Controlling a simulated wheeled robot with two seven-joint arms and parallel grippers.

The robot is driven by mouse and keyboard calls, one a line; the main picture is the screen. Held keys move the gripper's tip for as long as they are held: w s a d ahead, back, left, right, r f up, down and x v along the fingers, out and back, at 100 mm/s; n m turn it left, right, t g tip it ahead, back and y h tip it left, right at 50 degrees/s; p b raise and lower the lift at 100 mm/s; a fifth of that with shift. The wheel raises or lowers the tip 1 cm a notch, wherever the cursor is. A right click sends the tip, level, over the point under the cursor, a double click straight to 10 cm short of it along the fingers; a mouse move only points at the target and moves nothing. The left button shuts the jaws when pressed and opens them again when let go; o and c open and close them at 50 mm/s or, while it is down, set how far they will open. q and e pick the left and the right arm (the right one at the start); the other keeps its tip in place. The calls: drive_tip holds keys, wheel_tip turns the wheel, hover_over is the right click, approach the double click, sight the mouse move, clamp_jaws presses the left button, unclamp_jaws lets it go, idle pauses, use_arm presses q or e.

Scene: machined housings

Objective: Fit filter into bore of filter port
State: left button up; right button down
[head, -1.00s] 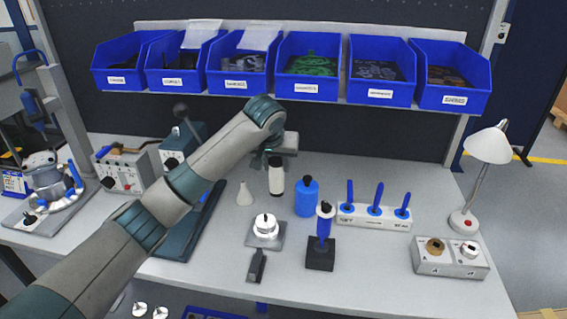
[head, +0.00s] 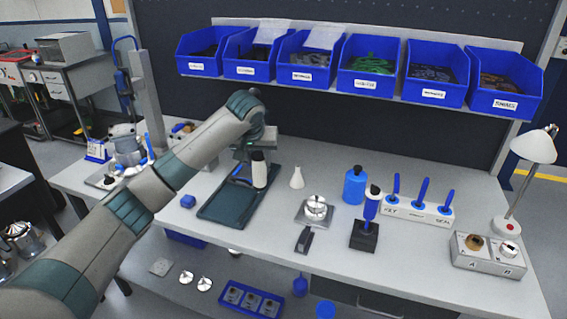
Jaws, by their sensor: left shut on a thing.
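My left gripper (head: 257,150) points down over the workbench and is shut on a white cylinder with dark ends (head: 259,172), which looks like the filter. It hangs upright above the right part of the dark tray, left of the white conical flask. The fingertips are small and partly hidden by the wrist. A round silver part (head: 316,206) with a dark centre sits on a square grey plate right of the gripper. I cannot tell whether this is the filter port; no bore is clear. My right gripper is not in view.
The dark green tray (head: 222,207) lies below the gripper. The conical flask (head: 297,178), blue bottle (head: 355,185), blue-handled tool on a black block (head: 367,222) and tool rack (head: 418,211) stand to the right. Blue bins (head: 310,74) line the shelf above.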

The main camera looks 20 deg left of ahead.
use_arm(q)
drive_tip(key=s+a+n+y, duration=0.1)
drive_tip(key=s+a, duration=0.2)
drive_tip(key=a, duration=0.6)
drive_tip(key=s+a+n, duration=0.1)
drive_tip(key=s+a, duration=0.2)
drive_tip(key=a, duration=0.7)
drive_tip(key=s+a+f, duration=0.3)
drive_tip(key=s, duration=0.4)
drive_tip(key=s+d+f+m+h, duration=0.1)
drive_tip(key=s+d+f, duration=0.3)
drive_tip(key=s+d, duration=0.25)
drive_tip(key=s+d+f+m, duration=0.1)
drive_tip(key=s+d+f, duration=0.35)
drive_tip(key=d, duration=0.25)
drive_tip(key=s+d+f+m, duration=0.1)
drive_tip(key=s+d, duration=0.1)
drive_tip(key=d, duration=0.7)
drive_tip(key=s+d+f+m+h, duration=0.1)
drive_tip(key=s+d, duration=0.1)
drive_tip(key=d, duration=0.8)
drive_tip(key=shift+d+f+b, duration=0.15)
drive_tip(key=shift+f+b, duration=0.15)
drive_tip(key=shift+b, duration=0.05)
